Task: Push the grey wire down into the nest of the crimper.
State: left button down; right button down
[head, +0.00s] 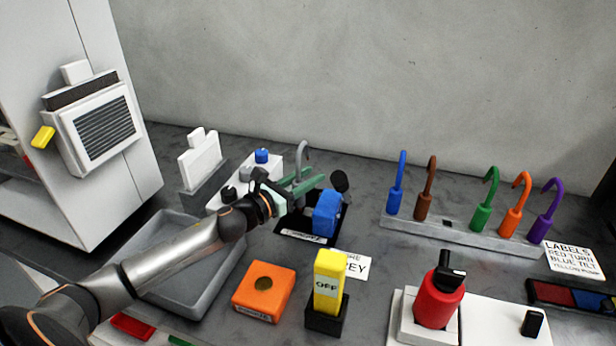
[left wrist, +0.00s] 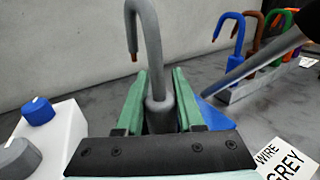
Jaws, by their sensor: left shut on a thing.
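The grey wire (head: 303,152) stands upright with a hooked top. In the left wrist view the grey wire (left wrist: 150,45) shows a copper tip on its hook and a thicker sleeve low down. My left gripper (head: 302,184) has green fingers, also in the left wrist view (left wrist: 160,100), closed on that sleeve from both sides. A blue block with a black lever on a black base, apparently the crimper (head: 326,214), is right beside the fingers. Its blue part (left wrist: 216,118) shows just right of them. The nest and the wire's lower end are hidden. My right gripper is not in view.
A white box with a blue knob (head: 262,156) stands left of the gripper. A grey tray (head: 225,272), an orange block (head: 262,292) and a yellow OFF switch (head: 330,275) lie nearer. A rack (head: 460,236) of coloured hooked wires stands right.

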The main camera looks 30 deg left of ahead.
pick_arm(q)
jog(key=shift+f+b, duration=0.85)
jog(key=shift+f, duration=0.2)
jog(key=shift+c, duration=2.2)
grip_release()
jog(key=shift+s+a+f, duration=0.1)
jog(key=shift+s+a, duration=0.1)
jog(key=shift+s, duration=0.45)
jog(key=b+v, duration=0.1)
jog(key=v, duration=1)
jog(key=shift+s, duration=0.1)
jog(key=shift+a, duration=0.1)
